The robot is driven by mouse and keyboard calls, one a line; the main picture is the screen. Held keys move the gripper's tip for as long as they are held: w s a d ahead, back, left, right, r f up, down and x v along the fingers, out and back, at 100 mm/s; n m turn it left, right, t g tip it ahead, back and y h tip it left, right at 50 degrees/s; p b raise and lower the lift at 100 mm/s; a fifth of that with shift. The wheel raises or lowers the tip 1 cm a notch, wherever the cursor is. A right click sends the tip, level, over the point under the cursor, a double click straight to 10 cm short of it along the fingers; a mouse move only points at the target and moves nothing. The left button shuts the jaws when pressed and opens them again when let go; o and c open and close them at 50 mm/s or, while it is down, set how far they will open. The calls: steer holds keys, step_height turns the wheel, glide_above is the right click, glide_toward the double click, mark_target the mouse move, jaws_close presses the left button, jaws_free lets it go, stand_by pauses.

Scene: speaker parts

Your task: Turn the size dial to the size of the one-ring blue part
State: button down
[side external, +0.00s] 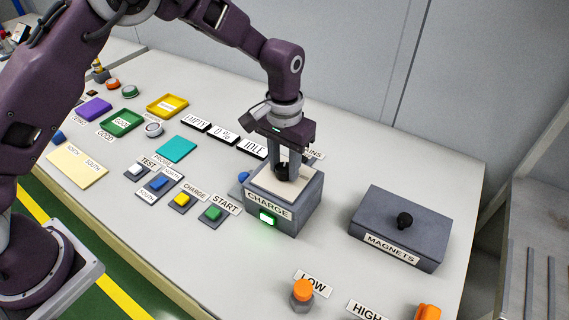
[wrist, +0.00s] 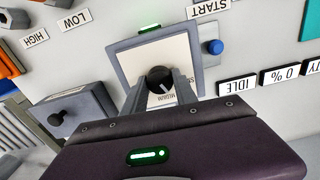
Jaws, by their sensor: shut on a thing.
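The size dial is a black round knob (side external: 281,173) on the pale top plate of the grey CHARGE box (side external: 293,218). My gripper (wrist: 161,82) points down at it, with its two fingers shut on the knob's sides. In the wrist view the dial (wrist: 159,76) shows a white pointer line, and size words beside it are upside down and partly hidden by a finger. A blue part (wrist: 213,47) sits beside the box; in the side view it is small (side external: 243,176). Its rings are too small to make out. Another blue piece (side external: 57,137) lies at far left.
A green light (side external: 267,217) glows on the CHARGE box front. The MAGNETS box (side external: 398,228) with a black knob stands to the right. Orange parts (side external: 303,290) stand by the LOW and HIGH labels. Buttons, trays and EMPTY, 0 %, IDLE displays (side external: 225,135) lie left.

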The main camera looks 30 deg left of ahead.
steer(key=n, duration=0.3)
steer(key=shift+n, duration=2.1)
steer(key=c, duration=1)
jaws_free()
steer(key=shift+o, duration=0.2)
